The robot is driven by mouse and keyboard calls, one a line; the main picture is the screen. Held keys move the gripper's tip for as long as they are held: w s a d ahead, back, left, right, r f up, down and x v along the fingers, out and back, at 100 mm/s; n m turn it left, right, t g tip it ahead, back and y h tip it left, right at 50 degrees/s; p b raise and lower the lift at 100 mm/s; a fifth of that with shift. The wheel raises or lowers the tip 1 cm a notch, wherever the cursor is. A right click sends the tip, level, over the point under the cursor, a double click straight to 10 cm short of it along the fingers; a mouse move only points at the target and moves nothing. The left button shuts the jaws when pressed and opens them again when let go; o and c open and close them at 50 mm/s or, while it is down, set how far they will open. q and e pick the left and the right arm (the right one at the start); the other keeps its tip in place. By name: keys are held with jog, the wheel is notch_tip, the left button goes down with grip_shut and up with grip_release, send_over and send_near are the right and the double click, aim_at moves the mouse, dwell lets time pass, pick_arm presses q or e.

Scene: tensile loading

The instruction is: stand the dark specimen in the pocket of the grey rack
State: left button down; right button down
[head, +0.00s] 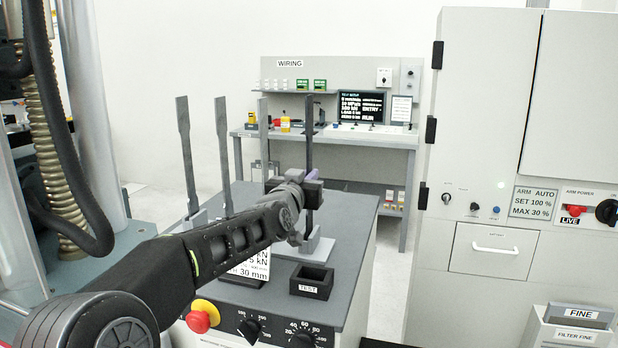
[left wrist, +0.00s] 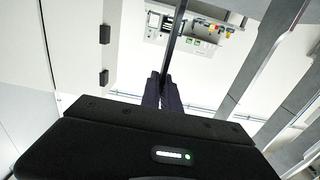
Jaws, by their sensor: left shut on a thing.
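The dark specimen (head: 309,135) is a long, thin bar with wider ends, standing about upright above the bench. My left gripper (head: 311,190) is shut on its lower part. In the left wrist view the specimen (left wrist: 175,38) runs up from between the fingertips (left wrist: 164,88). A grey rack (head: 316,248) is directly below the gripper, partly hidden by my left arm. The specimen's lower end is close to the rack's upright part; I cannot tell whether it is inside the pocket. My right gripper is not in view.
Several lighter grey specimens (head: 223,155) stand upright left of the gripper. A black tray (head: 311,283) marked TEST sits in front of the rack. A red stop button (head: 202,316) and knobs line the bench's front. A grey cabinet (head: 490,150) stands at the right.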

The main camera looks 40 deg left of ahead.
pick_arm(q)
jog(key=shift+f, duration=0.15)
dwell(0.3)
jog(key=c, duration=1.5)
grip_release()
jog(key=shift+f, duration=0.1)
jog(key=shift+c, duration=0.2)
jog(key=shift+f, duration=0.15)
jog(key=b+v, duration=0.2)
jog(key=v, duration=0.6)
jog(key=shift+w, duration=0.1)
